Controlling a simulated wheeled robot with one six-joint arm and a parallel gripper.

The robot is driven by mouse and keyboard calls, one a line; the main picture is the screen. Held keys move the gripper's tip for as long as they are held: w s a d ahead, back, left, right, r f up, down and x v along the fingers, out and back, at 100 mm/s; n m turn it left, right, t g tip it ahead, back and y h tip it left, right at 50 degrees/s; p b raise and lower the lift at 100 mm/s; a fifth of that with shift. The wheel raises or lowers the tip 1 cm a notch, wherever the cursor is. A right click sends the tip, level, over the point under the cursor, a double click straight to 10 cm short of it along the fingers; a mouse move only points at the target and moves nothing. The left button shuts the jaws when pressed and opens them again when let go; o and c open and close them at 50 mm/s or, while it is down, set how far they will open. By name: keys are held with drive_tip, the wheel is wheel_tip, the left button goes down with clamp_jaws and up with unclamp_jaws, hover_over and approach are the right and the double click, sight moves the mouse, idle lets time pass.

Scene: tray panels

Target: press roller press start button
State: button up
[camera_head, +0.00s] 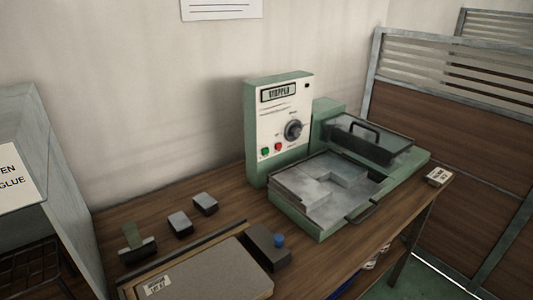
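The roller press (330,180) is a green machine on the wooden table, right of the picture's middle. Its upright control panel (284,120) has a display reading "STOPPED" (279,92) and a round dark dial (293,130). Which one is the start button is not legible. The press bed (322,190) holds flat grey panel pieces, and a clear cover with a black handle (366,130) sits behind it. My gripper is not in view.
On the table (226,220) lie a brown board (200,272), a dark block with a blue knob (279,241), small grey blocks (205,204) and a green-handled tool (133,240). A grey-green cabinet (60,170) stands left. A partition (455,130) stands right.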

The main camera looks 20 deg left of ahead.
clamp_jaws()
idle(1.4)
